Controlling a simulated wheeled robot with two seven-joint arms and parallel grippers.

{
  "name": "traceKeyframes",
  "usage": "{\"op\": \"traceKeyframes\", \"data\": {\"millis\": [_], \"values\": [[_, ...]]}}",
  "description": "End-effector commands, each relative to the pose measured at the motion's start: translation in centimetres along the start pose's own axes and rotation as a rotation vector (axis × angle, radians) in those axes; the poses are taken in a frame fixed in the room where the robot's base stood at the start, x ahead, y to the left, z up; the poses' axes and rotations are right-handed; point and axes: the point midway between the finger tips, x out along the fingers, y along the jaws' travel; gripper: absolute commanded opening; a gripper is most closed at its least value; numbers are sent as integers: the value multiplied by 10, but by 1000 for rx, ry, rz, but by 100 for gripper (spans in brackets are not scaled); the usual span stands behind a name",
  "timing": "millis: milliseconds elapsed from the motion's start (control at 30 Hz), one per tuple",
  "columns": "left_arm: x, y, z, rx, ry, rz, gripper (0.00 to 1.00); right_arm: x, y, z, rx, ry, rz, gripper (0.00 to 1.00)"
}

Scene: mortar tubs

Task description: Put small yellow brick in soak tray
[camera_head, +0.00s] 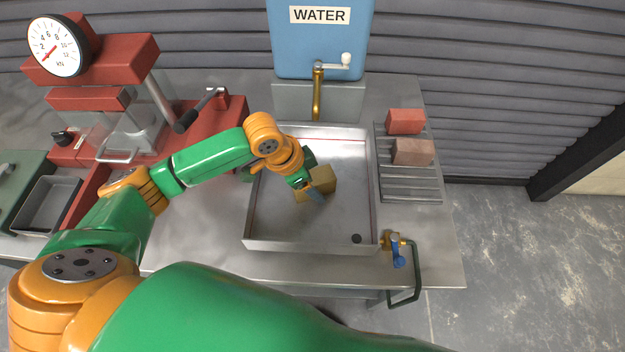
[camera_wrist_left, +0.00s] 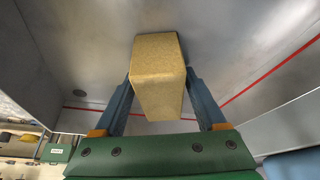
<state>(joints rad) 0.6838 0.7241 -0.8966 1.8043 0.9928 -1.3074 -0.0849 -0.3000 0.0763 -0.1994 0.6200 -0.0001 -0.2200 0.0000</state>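The small yellow brick (camera_head: 322,181) is inside the walls of the metal soak tray (camera_head: 262,222), right at or just above its floor; I cannot tell which. My left gripper (camera_head: 312,188) reaches down into the tray at the brick. In the left wrist view the yellow brick (camera_wrist_left: 157,62) is between the two blue-grey fingers of the left gripper (camera_wrist_left: 159,80). The fingertips meet its two sides with no clear gap. One finger hides part of the brick in the head view. My right gripper is not in view.
A rack (camera_head: 410,187) with a red brick (camera_head: 405,121) and a brownish brick (camera_head: 413,152) stands right of the tray. A blue water tank (camera_head: 320,45) with a brass tap (camera_head: 317,95) is behind it. A red press (camera_head: 105,60) stands left. The tray's front floor is clear.

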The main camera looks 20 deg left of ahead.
Motion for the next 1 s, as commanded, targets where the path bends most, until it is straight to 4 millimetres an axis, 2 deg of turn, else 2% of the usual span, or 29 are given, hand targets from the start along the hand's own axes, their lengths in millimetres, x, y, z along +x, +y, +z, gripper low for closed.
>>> {"op": "traceKeyframes", "data": {"millis": [267, 367, 467, 600, 733, 867, 1000], "values": [[0, 0, 0, 0, 0, 0, 85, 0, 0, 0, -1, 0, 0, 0], [-6, 0, -2, 1, 1, -2, 85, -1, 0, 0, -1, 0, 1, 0], [-28, -1, -2, 2, 3, -4, 85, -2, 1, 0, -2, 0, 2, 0], [-69, -1, -2, 2, 3, -6, 85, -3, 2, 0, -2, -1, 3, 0], [-101, -1, -2, 1, 2, -5, 85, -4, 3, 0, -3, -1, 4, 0], [-119, -1, -2, 0, 2, -2, 85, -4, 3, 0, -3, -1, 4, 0], [-123, 0, -1, 0, 0, 0, 85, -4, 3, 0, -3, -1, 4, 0]]}}
